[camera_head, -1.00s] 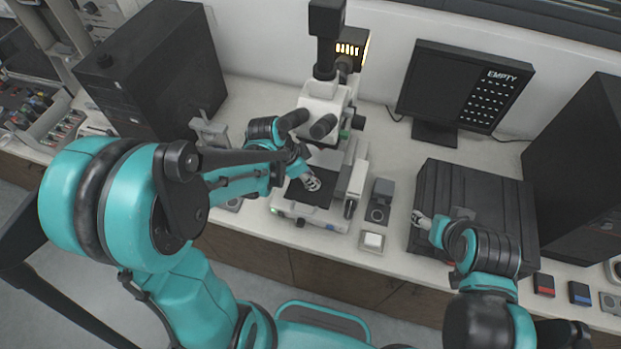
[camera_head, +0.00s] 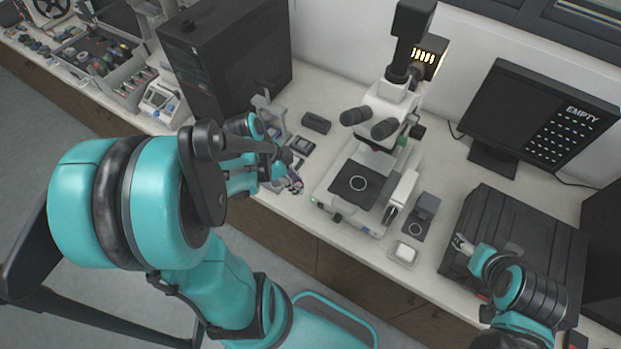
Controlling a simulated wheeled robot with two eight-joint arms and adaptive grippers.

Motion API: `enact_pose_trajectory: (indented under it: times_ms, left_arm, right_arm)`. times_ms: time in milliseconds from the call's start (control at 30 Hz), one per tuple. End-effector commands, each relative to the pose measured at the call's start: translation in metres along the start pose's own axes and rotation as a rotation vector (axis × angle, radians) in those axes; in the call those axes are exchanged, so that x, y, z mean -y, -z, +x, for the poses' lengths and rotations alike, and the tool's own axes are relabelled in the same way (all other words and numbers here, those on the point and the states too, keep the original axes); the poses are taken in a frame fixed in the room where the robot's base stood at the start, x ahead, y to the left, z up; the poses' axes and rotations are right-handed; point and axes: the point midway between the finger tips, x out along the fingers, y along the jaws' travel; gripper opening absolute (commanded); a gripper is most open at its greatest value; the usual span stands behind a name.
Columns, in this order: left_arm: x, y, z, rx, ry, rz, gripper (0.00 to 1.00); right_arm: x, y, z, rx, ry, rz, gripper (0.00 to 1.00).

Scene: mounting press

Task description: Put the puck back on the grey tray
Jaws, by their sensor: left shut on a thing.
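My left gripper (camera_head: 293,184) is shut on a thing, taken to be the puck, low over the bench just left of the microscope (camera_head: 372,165). The puck is too small and too covered by the fingers to make out. The microscope stage is bare apart from its pale ring. A grey tray cannot be made out clearly; the bench around the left gripper is partly hidden by the hand and forearm. My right gripper (camera_head: 463,243) is over the left edge of a black ribbed case (camera_head: 525,235); its jaws are too small to read.
A grey hand press (camera_head: 268,108) and small dark boxes (camera_head: 316,123) stand behind the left gripper. A black computer tower (camera_head: 225,55) is at the back left. The monitor (camera_head: 540,115) reads EMPTY.

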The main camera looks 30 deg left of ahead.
Motion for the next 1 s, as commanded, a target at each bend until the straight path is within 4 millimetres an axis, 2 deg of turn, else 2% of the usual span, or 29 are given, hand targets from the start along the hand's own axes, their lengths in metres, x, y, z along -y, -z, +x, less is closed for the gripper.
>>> enact_pose_trajectory:
  times_ms: [167, 400, 500, 667, 767, 1000]
  left_arm:
    - [0.015, -0.011, 0.016, 0.004, 0.017, -0.043, 0.05]
    - [0.061, -0.007, 0.062, 0.007, 0.078, -0.182, 0.05]
    - [0.075, -0.003, 0.073, 0.005, 0.099, -0.229, 0.05]
    - [0.089, -0.003, 0.082, 0.002, 0.117, -0.273, 0.05]
    - [0.097, -0.018, 0.085, 0.001, 0.121, -0.283, 0.05]
    - [0.119, -0.08, 0.097, 0.001, 0.122, -0.284, 0.05]
  right_arm:
    - [0.0, -0.013, 0.018, 0.0, 0.0, 0.0, 0.64]
    - [0.0, -0.044, 0.061, 0.0, 0.0, 0.0, 0.64]
    - [0.0, -0.052, 0.072, 0.0, 0.0, 0.0, 0.64]
    - [0.0, -0.057, 0.08, 0.0, 0.0, 0.0, 0.64]
    - [0.0, -0.06, 0.084, 0.0, 0.0, 0.0, 0.64]
    - [0.0, -0.07, 0.097, 0.0, 0.0, 0.0, 0.64]
